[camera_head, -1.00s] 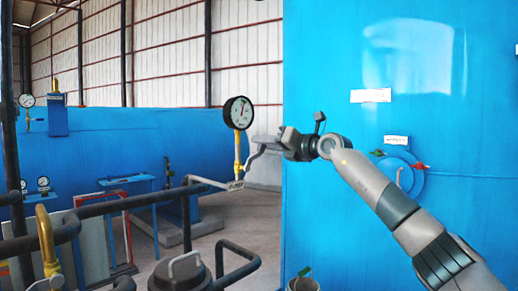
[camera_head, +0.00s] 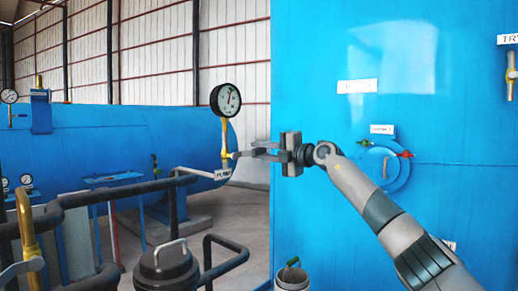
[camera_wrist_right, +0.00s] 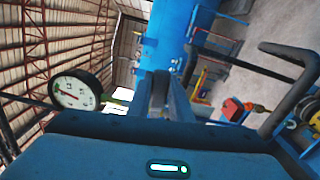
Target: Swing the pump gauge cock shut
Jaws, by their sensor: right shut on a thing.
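The pump gauge (camera_head: 226,99) is a round white dial with a black rim on a brass stem (camera_head: 224,138). A white PUMP label (camera_head: 223,174) sits below it. My right gripper (camera_head: 258,152) reaches in from the right and is shut on the cock's lever (camera_head: 236,155), beside the stem. The lever points sideways, roughly level, toward the gripper; the jaws hide its outer end. In the right wrist view the closed fingers (camera_wrist_right: 163,98) stand in the middle, with the gauge (camera_wrist_right: 76,92) to their left. My left gripper is not in view.
A large blue vessel wall (camera_head: 330,210) fills the right side, with a blue round fitting (camera_head: 383,170) behind my right arm. Dark pipes (camera_head: 100,197) run below and left of the gauge. A lidded pot (camera_head: 167,268) stands at the bottom.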

